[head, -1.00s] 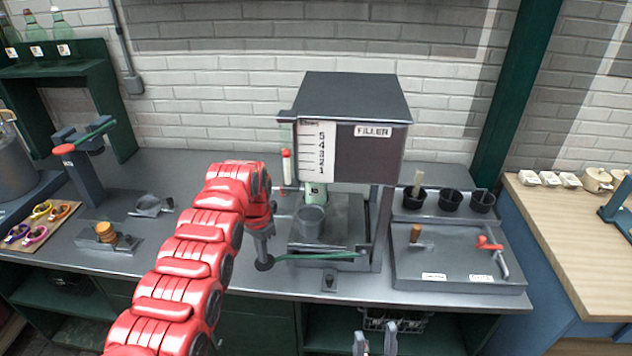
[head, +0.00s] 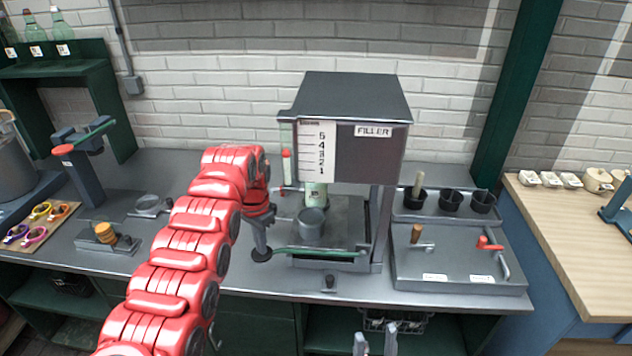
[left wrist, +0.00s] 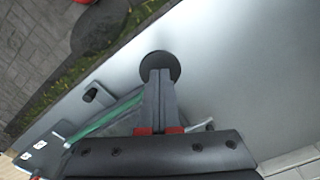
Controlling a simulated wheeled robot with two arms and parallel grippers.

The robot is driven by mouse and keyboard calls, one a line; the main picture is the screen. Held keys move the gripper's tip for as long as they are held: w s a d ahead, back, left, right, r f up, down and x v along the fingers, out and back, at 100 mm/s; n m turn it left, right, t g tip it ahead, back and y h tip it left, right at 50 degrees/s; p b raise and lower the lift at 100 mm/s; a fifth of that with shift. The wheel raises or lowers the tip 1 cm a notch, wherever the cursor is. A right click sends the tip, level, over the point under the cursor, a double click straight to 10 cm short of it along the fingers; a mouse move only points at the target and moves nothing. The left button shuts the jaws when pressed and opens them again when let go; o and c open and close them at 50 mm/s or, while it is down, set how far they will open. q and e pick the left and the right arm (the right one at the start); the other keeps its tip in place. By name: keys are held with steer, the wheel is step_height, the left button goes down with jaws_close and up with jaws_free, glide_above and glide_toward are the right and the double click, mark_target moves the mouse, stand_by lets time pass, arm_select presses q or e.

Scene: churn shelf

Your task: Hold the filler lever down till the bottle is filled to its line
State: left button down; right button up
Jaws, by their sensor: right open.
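The filler (head: 345,125) stands mid-counter with a numbered scale (head: 317,150) on its front. A pale green bottle (head: 316,194) is under it, partly hidden by a grey cup (head: 309,222); I cannot make out its fill level. The green lever (head: 320,252) runs across the filler's lower front, ending at left in a round black knob (head: 262,255). My left gripper (head: 261,246) is shut, its tips down at the knob. In the left wrist view the fingers (left wrist: 157,78) overlap the knob (left wrist: 163,65). My right gripper (head: 376,345) is open and empty at the bottom edge.
Right of the filler are black cups (head: 450,200) and a grey panel (head: 455,262) with an orange-red handle. Counter left of the filler is partly clear.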

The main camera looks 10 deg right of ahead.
arm_select(q)
steer(key=shift+r, duration=0.4)
steer(key=shift+a+r, duration=0.15)
steer(key=shift+r, duration=0.95)
steer(key=shift+s+r+p, duration=0.1)
steer(key=shift+r+p, duration=0.55)
steer(key=shift+r, duration=0.5)
step_height(320, 180, up, 6)
steer(key=p, duration=0.4)
